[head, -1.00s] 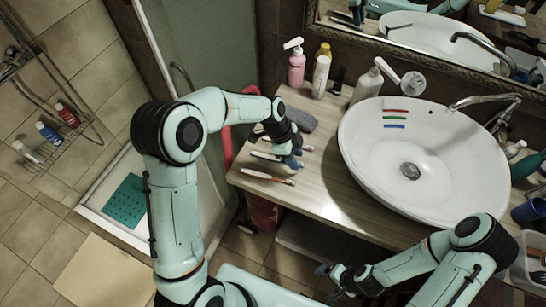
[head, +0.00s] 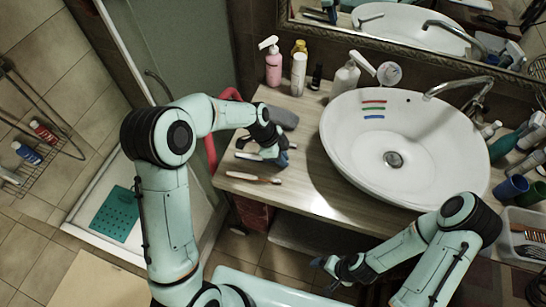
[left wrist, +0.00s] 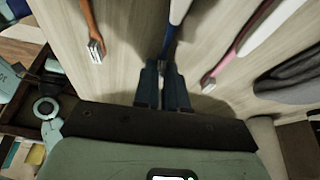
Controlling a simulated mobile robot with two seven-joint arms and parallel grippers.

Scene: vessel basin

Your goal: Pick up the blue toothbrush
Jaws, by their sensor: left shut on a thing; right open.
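The blue toothbrush (left wrist: 178,18) lies on the wooden counter, its blue end running between my left fingers in the left wrist view. Its pale handle (head: 246,156) shows in the head view. My left gripper (left wrist: 162,84) is shut on it low over the counter, and also shows in the head view (head: 281,160). The fingers hide part of the brush. An orange-brown toothbrush (head: 253,177) lies nearer the counter's front edge. A pink and white toothbrush (left wrist: 240,48) lies on the other side. My right gripper (head: 324,264) is open and empty, in front of the counter.
A white basin (head: 345,150) fills the counter's right part. A dark grey cloth-like thing (head: 283,117) lies behind my left gripper. A pink pump bottle (head: 273,66), a white bottle (head: 298,74) and other bottles stand at the back. Cups stand at the far right.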

